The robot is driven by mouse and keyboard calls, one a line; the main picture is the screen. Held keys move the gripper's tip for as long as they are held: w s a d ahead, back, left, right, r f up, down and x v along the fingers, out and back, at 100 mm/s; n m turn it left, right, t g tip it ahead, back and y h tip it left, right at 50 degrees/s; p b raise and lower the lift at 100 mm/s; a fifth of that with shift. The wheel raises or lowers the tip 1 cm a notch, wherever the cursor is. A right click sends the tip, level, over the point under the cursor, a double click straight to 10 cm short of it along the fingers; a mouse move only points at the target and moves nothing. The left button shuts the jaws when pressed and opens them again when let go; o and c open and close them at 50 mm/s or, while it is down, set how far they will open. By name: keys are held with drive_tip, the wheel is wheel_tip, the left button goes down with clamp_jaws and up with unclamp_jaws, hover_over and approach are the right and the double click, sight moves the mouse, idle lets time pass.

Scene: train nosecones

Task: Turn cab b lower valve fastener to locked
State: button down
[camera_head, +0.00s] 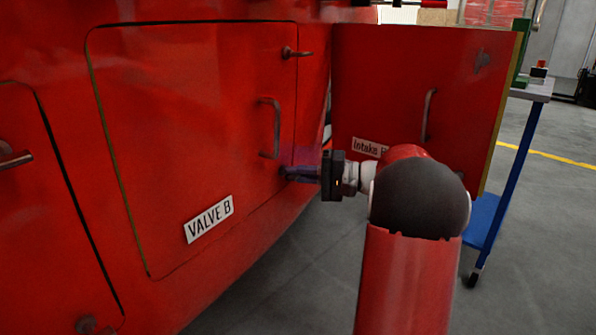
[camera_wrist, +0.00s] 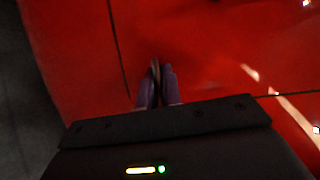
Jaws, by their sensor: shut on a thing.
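The VALVE B door (camera_head: 195,130) is a red panel, closed flush in the red cab side. Its lower fastener (camera_head: 284,171) is at the door's right edge, below the handle, mostly hidden by my fingers. My gripper (camera_head: 290,173) reaches in from the right and is shut on this fastener. In the wrist view the dark purple fingers of my gripper (camera_wrist: 156,78) close around a thin greyish piece, the lower fastener (camera_wrist: 155,66), against the red panel. Its exact angle is hard to tell. The upper fastener (camera_head: 297,53) has its lever lying roughly horizontal.
A door handle (camera_head: 270,128) stands out just above my gripper. To the right an open red door labelled Intake (camera_head: 430,80) stands out close behind my arm. A blue-legged cart (camera_head: 510,170) is beyond it. Grey floor (camera_head: 290,280) is free below.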

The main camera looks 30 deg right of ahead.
drive_tip(key=shift+m, duration=0.4)
drive_tip(key=c, duration=1.6)
unclamp_jaws()
drive_tip(key=v, duration=0.8)
drive_tip(key=shift+f, duration=0.1)
